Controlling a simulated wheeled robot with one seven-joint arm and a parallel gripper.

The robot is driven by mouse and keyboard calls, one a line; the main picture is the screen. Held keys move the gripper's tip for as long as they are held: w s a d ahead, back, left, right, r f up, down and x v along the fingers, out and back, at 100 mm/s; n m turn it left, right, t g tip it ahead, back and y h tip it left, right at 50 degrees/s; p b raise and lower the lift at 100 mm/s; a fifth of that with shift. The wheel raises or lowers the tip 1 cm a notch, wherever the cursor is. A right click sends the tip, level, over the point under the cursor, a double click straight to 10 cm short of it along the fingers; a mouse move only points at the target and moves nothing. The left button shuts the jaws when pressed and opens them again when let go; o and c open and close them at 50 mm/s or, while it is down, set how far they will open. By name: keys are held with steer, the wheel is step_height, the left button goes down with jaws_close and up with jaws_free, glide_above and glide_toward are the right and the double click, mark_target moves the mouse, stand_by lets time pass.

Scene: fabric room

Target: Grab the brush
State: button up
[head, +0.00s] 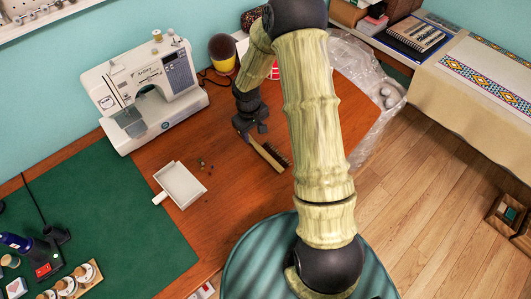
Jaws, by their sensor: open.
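The brush (268,156) lies on the brown wooden table, with a light wooden handle or back and dark bristles on its right side. My gripper (254,136) is open, just above the upper left end of the brush. From this view I cannot tell whether the fingers touch the brush or are around it. My arm covers the table to the right of the brush.
A white dustpan (181,184) lies left of the brush, with small dark bits (205,166) between them. A white sewing machine (148,90) stands behind on the left. A green mat (98,215) holds tools and spools. Crumpled clear plastic (372,85) lies at the right edge.

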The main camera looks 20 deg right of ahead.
mark_target(255, 144)
steer(key=shift+d+f, duration=0.15)
steer(key=shift+f, duration=2.45)
jaws_close()
